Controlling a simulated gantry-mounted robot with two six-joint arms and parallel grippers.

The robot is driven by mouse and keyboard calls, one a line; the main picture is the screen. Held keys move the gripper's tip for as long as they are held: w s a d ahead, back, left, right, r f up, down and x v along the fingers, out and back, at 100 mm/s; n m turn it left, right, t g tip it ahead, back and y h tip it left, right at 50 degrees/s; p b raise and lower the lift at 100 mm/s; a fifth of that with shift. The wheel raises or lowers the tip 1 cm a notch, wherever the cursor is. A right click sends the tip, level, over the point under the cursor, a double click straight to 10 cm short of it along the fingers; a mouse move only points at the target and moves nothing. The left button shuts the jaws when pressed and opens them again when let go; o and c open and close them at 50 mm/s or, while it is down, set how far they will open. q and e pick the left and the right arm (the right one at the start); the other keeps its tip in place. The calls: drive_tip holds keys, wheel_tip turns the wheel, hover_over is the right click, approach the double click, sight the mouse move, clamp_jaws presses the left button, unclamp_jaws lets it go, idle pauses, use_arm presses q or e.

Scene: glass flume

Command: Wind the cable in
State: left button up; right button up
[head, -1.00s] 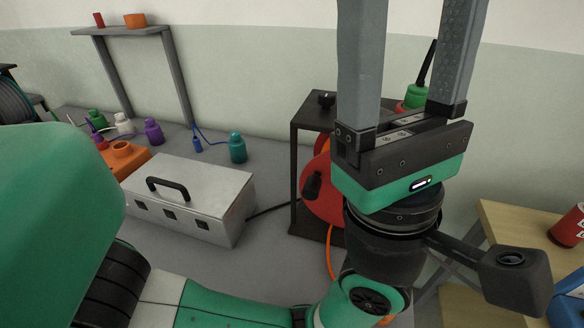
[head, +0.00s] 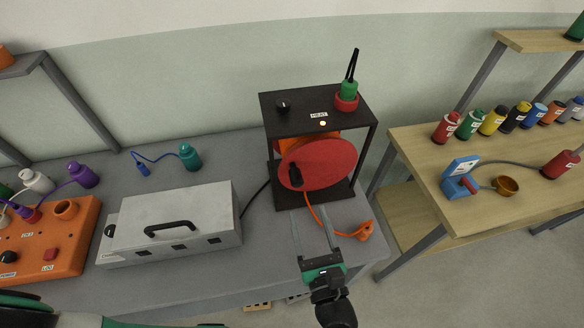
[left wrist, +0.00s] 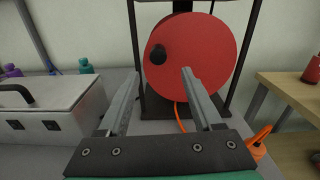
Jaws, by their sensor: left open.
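The cable reel, a red disc (head: 322,163) with a black crank knob (head: 296,176), sits inside a black frame (head: 316,101). An orange cable (head: 314,211) hangs from the reel and runs to an orange plug end (head: 364,231) on the grey bench. My left gripper (head: 313,214) is open and empty in front of the reel, its fingers pointing at it. In the left wrist view the red disc (left wrist: 208,62) fills the upper middle, and the knob (left wrist: 158,54) shows above and between the open fingers (left wrist: 162,86), apart from them. My right gripper is not in view.
A silver case (head: 172,222) stands left of the reel, with an orange control box (head: 75,236) farther left. A teal bottle (head: 190,157) stands behind the case. A wooden table (head: 420,170) with several coloured bottles is at right. A green-and-red item (head: 347,96) tops the frame.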

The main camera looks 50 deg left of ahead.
sight(298, 186)
use_arm(q)
drive_tip(key=x, duration=1.1)
drive_tip(key=shift+a, duration=0.4)
drive_tip(key=shift+c, duration=0.2)
clamp_jaws()
idle(0.6)
